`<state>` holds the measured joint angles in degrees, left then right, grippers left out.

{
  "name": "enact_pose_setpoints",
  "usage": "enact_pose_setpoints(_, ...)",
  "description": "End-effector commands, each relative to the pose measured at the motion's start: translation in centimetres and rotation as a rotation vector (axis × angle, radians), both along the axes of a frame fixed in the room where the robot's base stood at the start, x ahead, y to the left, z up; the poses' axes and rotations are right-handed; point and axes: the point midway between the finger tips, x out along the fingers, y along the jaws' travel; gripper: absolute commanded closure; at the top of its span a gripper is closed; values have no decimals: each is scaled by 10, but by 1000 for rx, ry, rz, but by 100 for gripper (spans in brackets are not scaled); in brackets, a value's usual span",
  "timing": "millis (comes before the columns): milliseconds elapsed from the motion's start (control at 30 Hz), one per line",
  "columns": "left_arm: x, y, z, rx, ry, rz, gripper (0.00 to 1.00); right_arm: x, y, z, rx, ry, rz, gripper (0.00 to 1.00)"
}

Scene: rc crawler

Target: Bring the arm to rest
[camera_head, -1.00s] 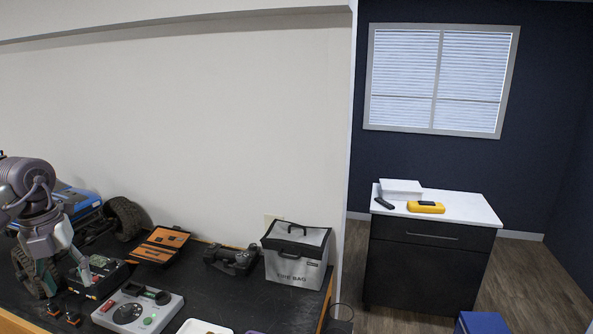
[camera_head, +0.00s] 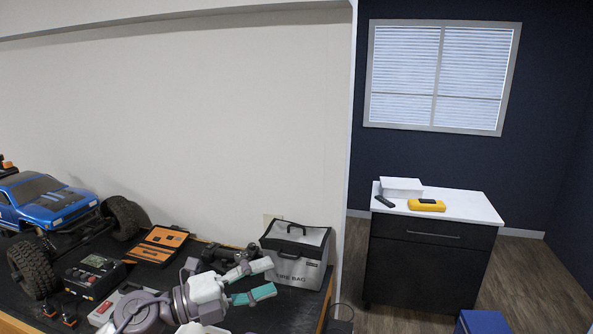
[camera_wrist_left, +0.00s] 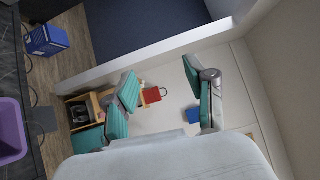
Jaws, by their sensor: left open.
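My left gripper (camera_head: 256,282) is open and empty. In the head view it is above the right part of the black workbench (camera_head: 75,243), pointing right, in front of the grey fire bag (camera_head: 297,268) and partly covering it. In the left wrist view its two teal-padded fingers (camera_wrist_left: 160,100) are spread apart with nothing between them. My left arm's wrist covers part of a grey control panel (camera_head: 104,311) on the bench. My right gripper shows in neither view.
A blue RC crawler (camera_head: 48,202) with big tyres stands at the left. A black charger (camera_head: 95,276), an orange tool case (camera_head: 157,245) and a dark controller (camera_head: 222,258) lie on the bench. A dark cabinet (camera_head: 425,262) with a yellow meter (camera_head: 426,205) stands beyond.

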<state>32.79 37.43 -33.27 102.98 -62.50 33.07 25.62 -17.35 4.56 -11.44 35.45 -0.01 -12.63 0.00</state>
Motion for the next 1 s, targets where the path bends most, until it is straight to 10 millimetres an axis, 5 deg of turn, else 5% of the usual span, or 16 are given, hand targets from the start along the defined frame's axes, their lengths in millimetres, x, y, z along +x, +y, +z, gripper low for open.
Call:
enact_pose_setpoints(167, 1, 24, 12, -484, 182, 320, 45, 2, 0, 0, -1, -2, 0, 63)
enact_pose_setpoints(267, 1, 60, -13, -679, 353, 553, 45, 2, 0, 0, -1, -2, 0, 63)
enact_pose_setpoints(367, -11, 99, -62, -810, 571, 806, 45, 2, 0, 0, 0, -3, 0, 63)
enact_pose_setpoints(500, -59, 138, -148, -875, 922, 1138, 45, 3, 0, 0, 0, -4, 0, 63)
enact_pose_setpoints(633, -119, 152, -210, -837, 1207, 1357, 45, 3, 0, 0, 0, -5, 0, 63)
enact_pose_setpoints(800, -186, 153, -253, -752, 1472, 1517, 45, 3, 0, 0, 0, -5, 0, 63)
enact_pose_setpoints(1000, -252, 148, -278, -639, 1703, 1625, 45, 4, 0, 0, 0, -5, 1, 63)
